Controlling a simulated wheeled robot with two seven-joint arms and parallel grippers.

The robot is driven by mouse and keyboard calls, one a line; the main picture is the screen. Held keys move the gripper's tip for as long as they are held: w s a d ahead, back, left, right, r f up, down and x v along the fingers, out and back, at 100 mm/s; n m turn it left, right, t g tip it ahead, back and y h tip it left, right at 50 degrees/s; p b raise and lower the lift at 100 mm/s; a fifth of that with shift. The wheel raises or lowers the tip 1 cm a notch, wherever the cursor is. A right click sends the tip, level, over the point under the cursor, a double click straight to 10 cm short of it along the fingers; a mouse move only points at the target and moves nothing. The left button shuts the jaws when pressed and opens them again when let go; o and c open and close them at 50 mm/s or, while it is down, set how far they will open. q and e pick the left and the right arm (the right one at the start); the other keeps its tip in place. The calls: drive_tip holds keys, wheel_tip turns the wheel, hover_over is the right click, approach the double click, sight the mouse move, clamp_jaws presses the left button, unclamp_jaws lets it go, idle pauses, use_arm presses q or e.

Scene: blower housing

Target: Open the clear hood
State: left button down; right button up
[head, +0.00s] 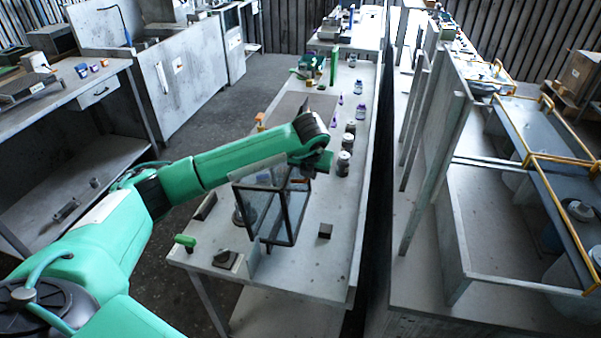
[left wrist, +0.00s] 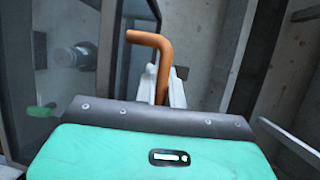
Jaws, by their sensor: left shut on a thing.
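The clear hood (head: 272,212), a box of see-through panes in a dark frame, stands on the long pale bench below my left forearm. Its dark frame edge and clear pane also fill the left side of the left wrist view (left wrist: 40,75). My left gripper (head: 315,168) is at the hood's upper right corner. In the left wrist view, its pale fingers (left wrist: 163,88) are shut on an orange bent handle (left wrist: 150,38) beside the hood's frame. The handle is hidden in the head view. I cannot tell how far the hood is open. My right gripper is not in view.
The bench (head: 310,310) carries a small dark block (head: 325,231) right of the hood and a green-handled tool (head: 185,241) at its near left corner. Dark-lidded jars (head: 343,163) stand behind the hood along the right edge. A tall pale partition (head: 435,155) rises further right.

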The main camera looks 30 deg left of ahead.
use_arm(q)
drive_tip(key=shift+d+f, duration=0.25)
drive_tip(key=shift+d, duration=0.05)
drive_tip(key=c, duration=1.8)
unclamp_jaws()
drive_tip(key=shift+o, duration=0.2)
drive_tip(key=shift+s+d+r+b, duration=0.1)
drive_tip(key=shift+r+b, duration=0.25)
drive_tip(key=shift+r, duration=0.1)
drive_tip(key=b+v, duration=0.3)
drive_tip(key=v, duration=1)
drive_tip(key=shift+d, duration=0.2)
drive_tip(key=shift+f, duration=0.15)
